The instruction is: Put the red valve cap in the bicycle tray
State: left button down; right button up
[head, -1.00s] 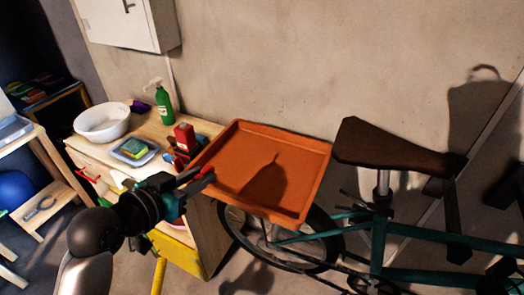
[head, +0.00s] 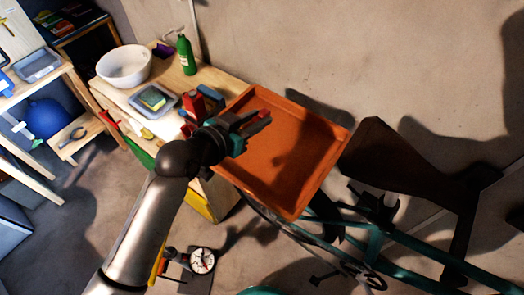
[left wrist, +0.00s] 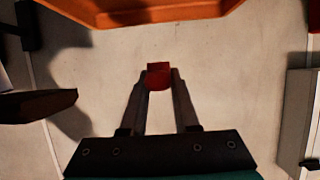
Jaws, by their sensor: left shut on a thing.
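My left gripper (head: 264,120) is over the orange tray at the bicycle, above its left part near the workbench side. It is shut on the small red valve cap (left wrist: 159,76), which sits between the fingertips in the left wrist view. The orange tray (head: 285,190) is tilted in the head view; its inside looks empty apart from shadows. Its rim also shows at the top of the left wrist view (left wrist: 140,16). The cap is apart from the tray there. My right gripper is not in view.
The brown saddle (head: 405,165) and teal bicycle frame (head: 430,255) are right of and below the tray. The wooden workbench (head: 215,85) at left holds a white bowl (head: 124,66), a green bottle (head: 186,55) and a red container (head: 194,104). The wall is behind.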

pick_arm(q)
jog(key=b, duration=0.2)
send_over(257, 161)
notch_tip(257, 161, down, 10)
jog(key=shift+s+f, duration=0.15)
jog(key=shift+f+b, duration=0.75)
jog(key=shift+f, duration=1.35)
jog(key=shift+f, duration=0.2)
jog(key=c, duration=0.7)
grip_release()
jog(key=shift+o, duration=0.2)
jog(key=shift+r, duration=0.1)
jog(key=shift+r, duration=0.1)
